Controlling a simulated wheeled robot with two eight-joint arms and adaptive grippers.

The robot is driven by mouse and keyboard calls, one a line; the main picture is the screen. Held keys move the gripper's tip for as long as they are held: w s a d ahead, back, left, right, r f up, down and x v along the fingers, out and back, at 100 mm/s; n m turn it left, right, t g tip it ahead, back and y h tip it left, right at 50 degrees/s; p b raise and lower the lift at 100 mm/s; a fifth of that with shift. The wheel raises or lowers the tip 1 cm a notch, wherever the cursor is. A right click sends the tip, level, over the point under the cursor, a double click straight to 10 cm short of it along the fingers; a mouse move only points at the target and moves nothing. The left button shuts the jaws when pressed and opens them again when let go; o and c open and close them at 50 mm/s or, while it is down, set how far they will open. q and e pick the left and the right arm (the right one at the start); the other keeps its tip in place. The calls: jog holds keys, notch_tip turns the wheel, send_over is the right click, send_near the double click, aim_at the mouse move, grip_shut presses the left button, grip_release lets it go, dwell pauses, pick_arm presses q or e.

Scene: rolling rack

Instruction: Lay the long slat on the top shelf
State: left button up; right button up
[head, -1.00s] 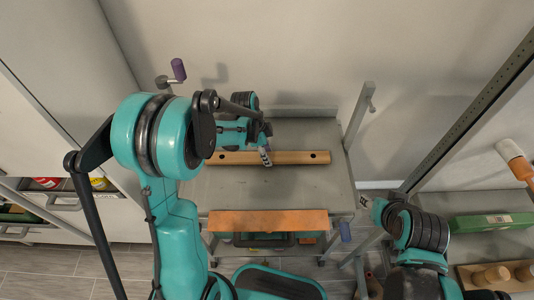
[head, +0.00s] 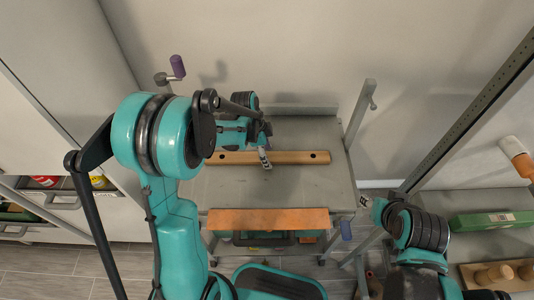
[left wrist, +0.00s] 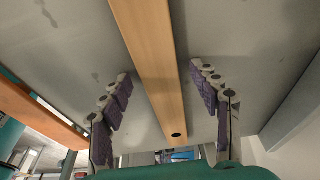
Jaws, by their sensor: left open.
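The long slat (head: 295,157) is a light wooden bar with a dark hole near each end. It lies flat across the grey top shelf (head: 310,185) of the rolling rack, and it also shows in the left wrist view (left wrist: 150,50). My left gripper (head: 265,158) is over the middle of the slat. In the left wrist view its purple-padded fingers (left wrist: 160,92) are open, one on each side of the slat, with clear gaps to it. My right gripper (head: 372,203) is off to the right of the rack, small and partly cut by its own arm.
An orange board (head: 268,219) runs along the rack's front edge. On the right, a bench holds a green box (head: 492,222) and wooden pegs (head: 495,274). Bare shelf lies in front of the slat.

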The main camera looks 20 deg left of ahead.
pick_arm(q)
jog(key=v, duration=1.2)
jog(key=shift+f, duration=0.1)
jog(key=s+r+n+t+y, duration=0.2)
jog(key=s+n+t, duration=0.4)
jog(key=s+n, duration=0.8)
jog(key=shift+s+r+n+y, duration=0.35)
jog(key=shift+s+r, duration=0.25)
jog(key=shift+s, duration=0.45)
